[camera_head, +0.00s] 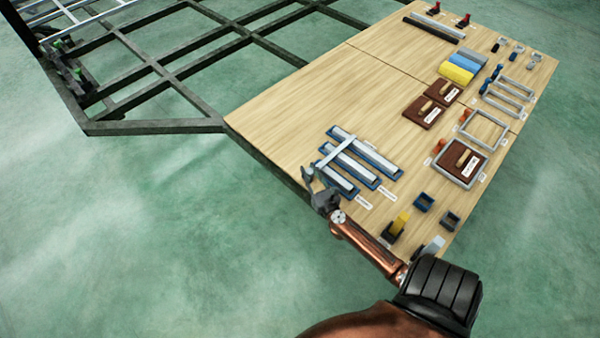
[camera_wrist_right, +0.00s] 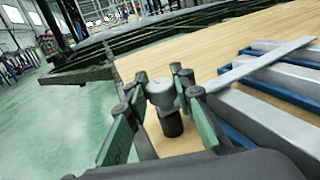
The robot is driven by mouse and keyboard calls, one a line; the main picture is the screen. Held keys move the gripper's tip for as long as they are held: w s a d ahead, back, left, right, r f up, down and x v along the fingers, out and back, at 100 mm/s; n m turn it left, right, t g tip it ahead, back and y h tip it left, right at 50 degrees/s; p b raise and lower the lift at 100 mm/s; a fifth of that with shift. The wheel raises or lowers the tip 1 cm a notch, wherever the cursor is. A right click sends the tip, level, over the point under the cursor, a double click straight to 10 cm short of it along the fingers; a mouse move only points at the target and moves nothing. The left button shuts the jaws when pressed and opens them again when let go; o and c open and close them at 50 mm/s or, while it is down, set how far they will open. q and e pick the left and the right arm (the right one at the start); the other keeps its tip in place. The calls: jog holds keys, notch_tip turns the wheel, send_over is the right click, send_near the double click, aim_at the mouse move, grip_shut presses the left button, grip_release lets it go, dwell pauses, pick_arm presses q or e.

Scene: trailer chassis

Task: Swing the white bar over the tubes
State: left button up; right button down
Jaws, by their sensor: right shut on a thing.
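Three pale tubes (camera_head: 358,167) lie side by side in blue holders on the wooden table, near its front left edge. The thin white bar (camera_head: 337,151) lies slantwise across the tubes in the head view. It also crosses the tubes in the right wrist view (camera_wrist_right: 262,62). My right gripper (camera_head: 315,187) is at the table edge by the bar's near end. In the wrist view its fingers (camera_wrist_right: 160,100) are closed around a grey round knob (camera_wrist_right: 161,93) above a dark post, at the bar's near end. The exact join of knob and bar is hidden by a finger. My left gripper is not in view.
Brown blocks (camera_head: 424,112) and grey frames (camera_head: 484,130) lie farther right. The table's left half is bare. A dark chassis frame (camera_head: 150,127) adjoins it.

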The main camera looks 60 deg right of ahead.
jog(key=shift+a+f, duration=0.1)
jog(key=shift+f, duration=0.05)
jog(key=c, duration=1.6)
grip_release()
jog(key=v, duration=1.2)
